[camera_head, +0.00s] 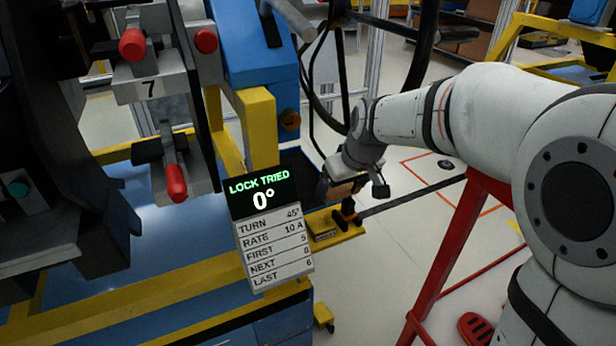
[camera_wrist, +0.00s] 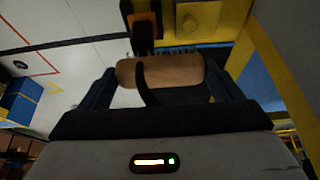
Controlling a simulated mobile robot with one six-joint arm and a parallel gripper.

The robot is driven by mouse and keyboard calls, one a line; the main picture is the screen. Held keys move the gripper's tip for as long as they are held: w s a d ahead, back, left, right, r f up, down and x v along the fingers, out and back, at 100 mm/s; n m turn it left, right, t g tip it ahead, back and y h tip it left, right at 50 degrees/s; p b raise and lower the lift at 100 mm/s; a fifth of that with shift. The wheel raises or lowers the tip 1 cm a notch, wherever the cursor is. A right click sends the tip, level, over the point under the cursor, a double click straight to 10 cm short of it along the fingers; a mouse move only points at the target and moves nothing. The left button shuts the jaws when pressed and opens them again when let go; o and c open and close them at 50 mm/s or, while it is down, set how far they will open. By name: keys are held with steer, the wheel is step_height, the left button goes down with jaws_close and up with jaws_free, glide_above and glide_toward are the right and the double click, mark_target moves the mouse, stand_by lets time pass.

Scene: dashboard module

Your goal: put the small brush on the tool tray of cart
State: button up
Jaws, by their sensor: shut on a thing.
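The small brush shows in the wrist view as a rounded wooden body (camera_wrist: 185,72) with a dark curved strip across it and what look like short dark bristles on its far side. My gripper (camera_wrist: 162,80) is shut on it, one finger at each end. In the head view my gripper (camera_head: 343,188) is right of the sign, with the brown brush body (camera_head: 338,193) partly hidden between its fingers. It is over or close to a yellow ledge with a black fitting (camera_head: 347,214); I cannot tell whether they touch. A dark tray-like recess (camera_head: 297,160) lies left of the gripper; I cannot tell whether it is the tool tray.
A sign reading "LOCK TRIED 0°" (camera_head: 265,225) stands in front of the blue and yellow frame. Red-knobbed fixtures (camera_head: 175,180) are at left. A red post (camera_head: 450,250) stands below my arm. Pale floor (camera_head: 410,220) is open right of the yellow ledge (camera_head: 325,238).

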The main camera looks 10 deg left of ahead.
steer(key=w+a+p, duration=0.3)
steer(key=w+a, duration=0.5)
steer(key=w, duration=0.2)
step_height(320, 180, down, 7)
steer(key=b, duration=0.6)
steer(key=shift+s+d+f, duration=0.1)
steer(key=shift+d, duration=0.05)
steer(key=o, duration=0.8)
